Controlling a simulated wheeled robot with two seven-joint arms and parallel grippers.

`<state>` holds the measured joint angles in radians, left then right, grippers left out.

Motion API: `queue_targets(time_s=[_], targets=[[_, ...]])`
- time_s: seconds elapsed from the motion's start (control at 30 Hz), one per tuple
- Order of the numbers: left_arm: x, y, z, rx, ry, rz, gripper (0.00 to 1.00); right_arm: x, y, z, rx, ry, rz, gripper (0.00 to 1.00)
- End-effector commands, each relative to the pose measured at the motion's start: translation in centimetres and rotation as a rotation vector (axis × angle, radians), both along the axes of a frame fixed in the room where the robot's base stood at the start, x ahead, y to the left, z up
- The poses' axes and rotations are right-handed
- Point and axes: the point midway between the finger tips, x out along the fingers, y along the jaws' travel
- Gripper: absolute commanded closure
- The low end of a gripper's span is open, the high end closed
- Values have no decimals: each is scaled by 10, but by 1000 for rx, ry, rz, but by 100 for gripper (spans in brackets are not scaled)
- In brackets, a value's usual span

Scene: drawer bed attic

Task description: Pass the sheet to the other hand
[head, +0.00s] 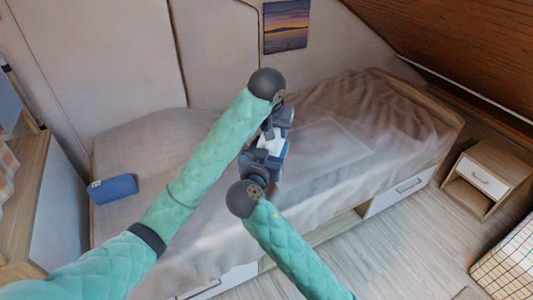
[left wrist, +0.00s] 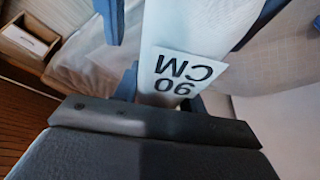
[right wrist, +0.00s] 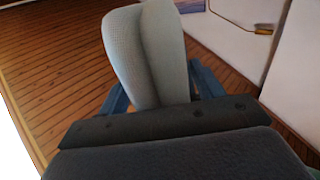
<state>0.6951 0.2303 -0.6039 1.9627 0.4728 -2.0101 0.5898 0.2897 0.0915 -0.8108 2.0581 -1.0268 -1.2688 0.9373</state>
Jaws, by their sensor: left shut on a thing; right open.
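The sheet is a pale folded bundle (head: 270,144) between my two grippers, above the bed in the head view. In the left wrist view its label (left wrist: 180,72) reads "90 CM". My left gripper (head: 279,124) is shut on one end of the sheet; its blue fingers are partly hidden in the left wrist view. My right gripper (head: 260,165) is open at the other end. In the right wrist view the folded sheet (right wrist: 150,50) stands between its spread blue fingers. Whether those fingers touch it is unclear.
The bed (head: 330,185) with a rumpled beige cover lies below both grippers. A bedside cabinet (head: 482,181) and a checked basket (head: 508,255) stand at the right. Floor (head: 380,245) is clear in front of the bed.

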Motion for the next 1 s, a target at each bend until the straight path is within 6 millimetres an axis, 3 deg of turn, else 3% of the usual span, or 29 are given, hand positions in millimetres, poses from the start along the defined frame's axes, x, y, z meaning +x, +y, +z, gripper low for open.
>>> queue_targets(time_s=[0.37, 0.6, 0.67, 0.7, 0.8, 1.0], targets=[[0, 0, 1, 0, -1, 0, 93, 4, -1, 0, 0, 1, 0, 36], [0, 1, 1, 0, -1, 1, 93, 4, -1, 0, 0, 1, -1, 83], [1, 1, 1, 0, -1, 1, 93, 4, -2, 0, 0, 1, -2, 91], [1, 1, 1, 1, -1, 3, 53, 4, -2, 1, 1, 0, -2, 92], [1, 1, 1, 1, -1, 3, 34, 4, -2, 1, 1, -1, -2, 98], [0, 1, 0, 0, -1, 1, 34, 4, -1, 0, 1, 0, -1, 98]])
